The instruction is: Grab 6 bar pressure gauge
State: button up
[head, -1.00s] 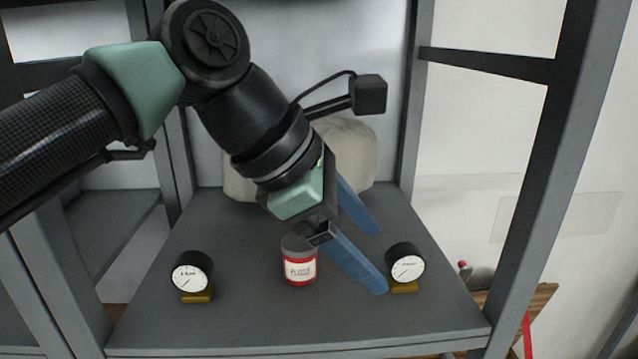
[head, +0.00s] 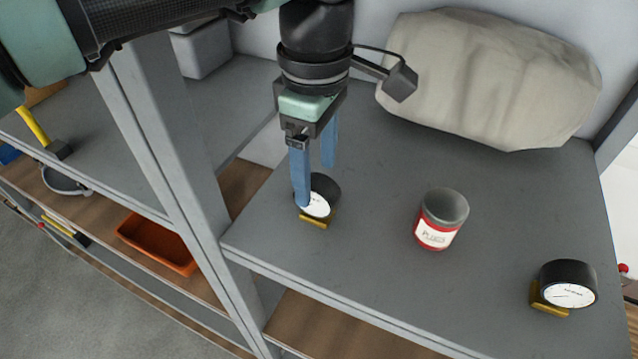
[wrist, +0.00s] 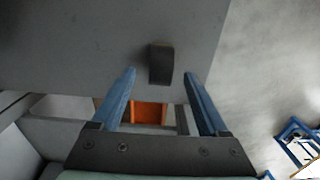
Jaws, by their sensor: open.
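Two black round gauges with white dials and brass-coloured bases stand on the grey shelf. The left gauge (head: 322,200) is just below and behind my gripper (head: 316,185); one blue finger covers part of its dial. The right gauge (head: 567,286) stands near the shelf's right end. The dial lettering is too small to read surely now. My gripper is open and points down. In the wrist view the left gauge shows as a dark block (wrist: 160,63) lying between the lines of the two fingers, near their tips. I cannot tell whether the fingers touch it.
A red-and-grey can (head: 438,220) stands between the gauges. A large beige covered bundle (head: 490,75) lies at the back. A grey upright post (head: 165,170) stands left of the shelf, and an orange tray (head: 157,245) sits lower left. The shelf's middle is mostly clear.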

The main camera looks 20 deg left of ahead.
aim_at(317, 200)
jog(key=shift+d+f+p, duration=0.15)
jog(key=shift+f+p, duration=1.65)
jog(key=shift+f, duration=1.3)
grip_shut()
